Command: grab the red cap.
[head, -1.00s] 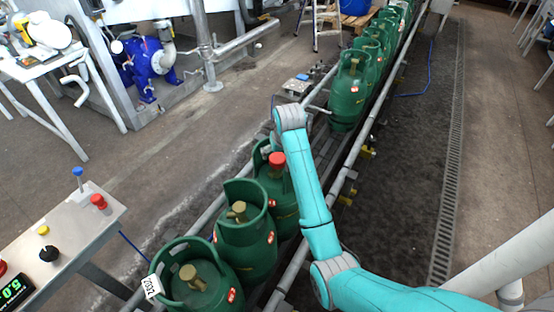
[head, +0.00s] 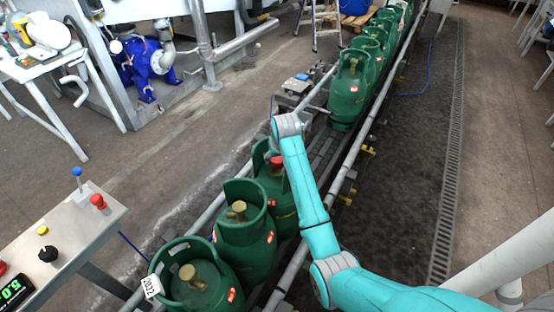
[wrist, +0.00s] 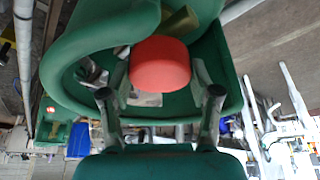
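The red cap (head: 277,161) sits on top of a green gas cylinder (head: 278,197) with a curved collar, third from the front on the conveyor. In the wrist view the red cap (wrist: 160,64) is in the middle, with the collar (wrist: 85,45) curving round its left side. My gripper (wrist: 160,76) is open, one finger on each side of the cap. Narrow gaps appear to show between the fingers and the cap. In the head view my arm's end hides most of the gripper.
Two green cylinders with brass valves stand nearer, one with a white tag (head: 151,286). Several more cylinders (head: 349,90) stand farther along the line. Conveyor rails (head: 340,180) run on both sides. A control panel (head: 60,235) with buttons is at left.

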